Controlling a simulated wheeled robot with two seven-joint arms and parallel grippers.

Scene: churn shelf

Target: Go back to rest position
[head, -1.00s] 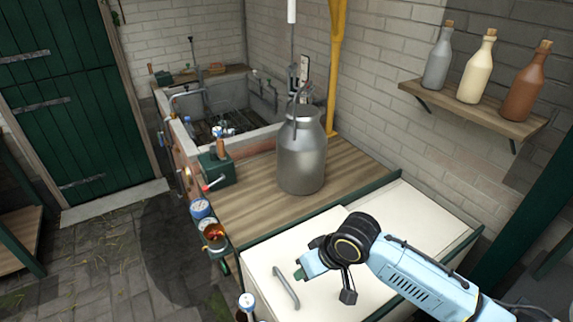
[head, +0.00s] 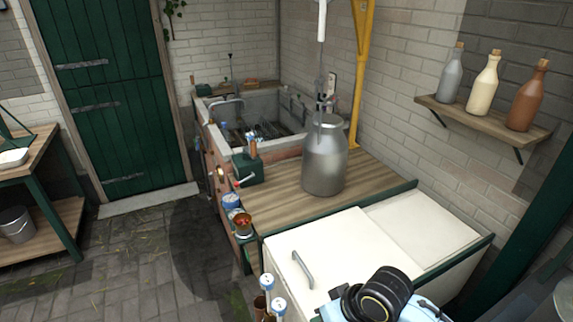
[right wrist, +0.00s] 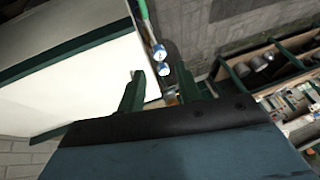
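My right arm (head: 376,298), pale blue with a black joint, comes in at the bottom right of the head view, in front of the white chest with the handle. Its fingers lie outside that view. In the right wrist view my right gripper (right wrist: 159,76) shows two dark green fingers spread apart with nothing held between them. My left gripper is not in view. A metal churn (head: 325,160) stands upright on the wooden counter (head: 280,196), away from my arm, with a rod or hook at its neck under a white hoist.
The white chest (head: 345,245) with its handle (head: 303,269) lies close to my arm. Gauges (head: 267,283) stand at its left edge. Three bottles stand on a wall shelf (head: 470,118) at right. Paved floor (head: 130,260) is clear at left.

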